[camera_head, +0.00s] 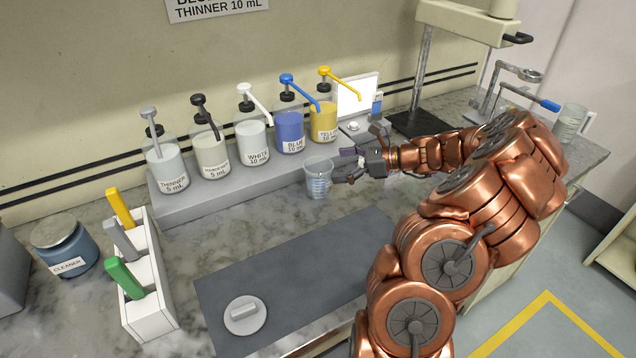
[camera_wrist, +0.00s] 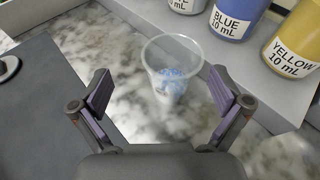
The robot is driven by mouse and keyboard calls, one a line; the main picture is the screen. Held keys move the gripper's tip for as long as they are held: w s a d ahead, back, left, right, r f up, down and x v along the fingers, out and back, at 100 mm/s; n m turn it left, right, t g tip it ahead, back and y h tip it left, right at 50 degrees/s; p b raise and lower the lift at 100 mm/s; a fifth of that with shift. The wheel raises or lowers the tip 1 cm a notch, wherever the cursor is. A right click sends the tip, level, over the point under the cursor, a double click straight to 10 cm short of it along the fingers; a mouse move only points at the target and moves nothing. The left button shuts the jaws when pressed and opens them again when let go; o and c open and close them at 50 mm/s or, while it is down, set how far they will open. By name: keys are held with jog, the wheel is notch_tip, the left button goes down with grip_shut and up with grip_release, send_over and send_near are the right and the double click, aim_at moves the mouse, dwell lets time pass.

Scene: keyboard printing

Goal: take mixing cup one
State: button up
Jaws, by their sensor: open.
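A clear mixing cup (camera_head: 318,178) with some blue in it stands upright on the marble counter, in front of the blue and yellow bottles. It also shows in the wrist view (camera_wrist: 172,68), ahead of and between my fingers. I cannot read a number on it. My gripper (camera_head: 352,168) is just to the right of the cup in the head view. In the wrist view my gripper (camera_wrist: 160,92) is open, with a finger on either side and nothing clearly held. A second clear cup (camera_head: 570,122) stands at the far right of the counter.
Pump bottles stand on a grey ledge (camera_head: 190,203) behind the cup, including the blue bottle (camera_head: 290,130) and yellow bottle (camera_head: 324,122). A dark mat (camera_head: 290,270) lies in front, with a round lid-like piece (camera_head: 245,315). A white holder (camera_head: 150,310) and cleaner jar (camera_head: 64,245) are at left.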

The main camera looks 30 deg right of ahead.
aim_at(319, 167)
jog(key=shift+m, duration=0.4)
jog(key=shift+w+a+f+p, duration=0.45)
jog(key=shift+w+f, duration=0.15)
jog(key=shift+w, duration=0.35)
jog(key=shift+w+a+f+p, duration=0.45)
jog(key=shift+w+a+f, duration=0.1)
jog(key=shift+w, duration=0.35)
jog(key=shift+w+a+f+p, duration=0.45)
jog(key=shift+w+f, duration=0.15)
jog(key=shift+w, duration=0.35)
jog(key=shift+c, duration=0.2)
jog(key=c, duration=1.1)
jog(key=shift+r, duration=0.15)
